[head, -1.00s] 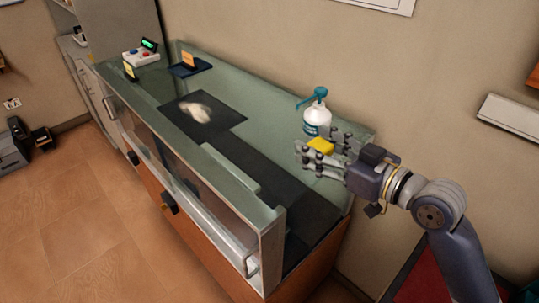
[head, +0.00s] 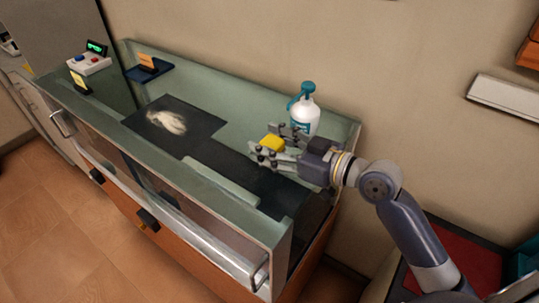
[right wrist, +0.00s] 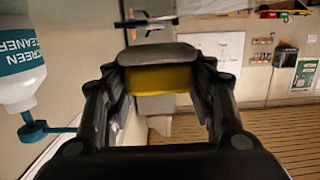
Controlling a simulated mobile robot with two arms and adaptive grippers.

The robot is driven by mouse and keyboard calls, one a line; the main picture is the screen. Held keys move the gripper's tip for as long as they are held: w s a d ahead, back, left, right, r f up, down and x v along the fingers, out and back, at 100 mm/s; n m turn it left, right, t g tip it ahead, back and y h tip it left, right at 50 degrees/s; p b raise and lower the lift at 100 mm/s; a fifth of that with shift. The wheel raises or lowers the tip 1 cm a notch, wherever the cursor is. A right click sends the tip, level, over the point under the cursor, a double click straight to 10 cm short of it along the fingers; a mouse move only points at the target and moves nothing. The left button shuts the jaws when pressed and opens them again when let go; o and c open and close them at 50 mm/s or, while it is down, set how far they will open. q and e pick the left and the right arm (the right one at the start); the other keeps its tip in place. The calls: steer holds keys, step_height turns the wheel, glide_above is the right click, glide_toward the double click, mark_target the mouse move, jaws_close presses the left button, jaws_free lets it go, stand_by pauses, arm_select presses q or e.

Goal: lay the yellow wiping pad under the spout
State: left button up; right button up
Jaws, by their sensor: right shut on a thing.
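The yellow wiping pad (head: 272,143) is held between the fingertips of my right gripper (head: 270,147). In the right wrist view the pad (right wrist: 160,78) spans the space between the fingers (right wrist: 158,85). A white bottle (head: 305,117) with a teal top and spout (head: 298,97) stands at the back right of the display case. The pad is in front and left of the bottle, apart from it. The wrist view shows the bottle's label (right wrist: 20,60) at the left, with part of the spout below. Whether the pad touches the surface is unclear. My left gripper is not in view.
The glass-sided case (head: 238,238) has a raised front wall and rim. A button box (head: 88,64) and a blue tray (head: 150,70) are farther left. The wall is close behind.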

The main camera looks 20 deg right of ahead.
steer(key=f, duration=0.2)
steer(key=shift+w+a+f, duration=0.15)
steer(key=shift+w+f, duration=0.05)
steer(key=shift+f, duration=0.85)
steer(key=o, duration=0.5)
steer(key=shift+f, duration=0.15)
steer(key=o, duration=0.4)
steer(key=shift+r, duration=0.3)
steer(key=b+v, duration=0.1)
steer(key=v, duration=0.2)
steer(key=b+v, duration=0.2)
steer(key=v, duration=0.1)
steer(key=b+v, duration=0.1)
steer(key=v, duration=0.3)
steer(key=shift+f, duration=0.3)
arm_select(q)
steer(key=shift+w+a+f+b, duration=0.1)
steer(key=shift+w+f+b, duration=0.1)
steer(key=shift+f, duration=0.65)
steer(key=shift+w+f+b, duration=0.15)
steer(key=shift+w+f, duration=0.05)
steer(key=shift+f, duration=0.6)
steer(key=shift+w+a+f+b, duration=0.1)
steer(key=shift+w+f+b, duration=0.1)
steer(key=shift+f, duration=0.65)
arm_select(e)
steer(key=shift+s+d+r, duration=0.4)
steer(key=shift+s+d, duration=0.25)
steer(key=shift+s, duration=0.15)
